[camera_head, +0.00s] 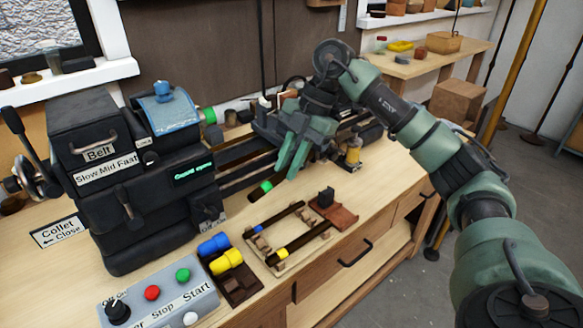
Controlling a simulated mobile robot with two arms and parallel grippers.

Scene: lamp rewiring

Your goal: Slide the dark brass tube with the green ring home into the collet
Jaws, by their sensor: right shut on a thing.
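The dark brass tube (254,196) with the green ring (266,186) is held by my right gripper (290,166), which is shut on it. The tube's free end points down and left, over the bench top in front of the lathe bed. The rest of the tube is hidden by the fingers. The black lathe headstock (125,200) stands at the left, and a green part (209,115) shows at its upper right side. I cannot clearly make out the collet opening. The tube is apart from the headstock. My left gripper is not in view.
A wooden rack (280,258) holds dark tubes with blue and yellow rings in front. Blue and yellow pieces sit in a dark holder (240,290). A grey control box (160,300) has several buttons.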

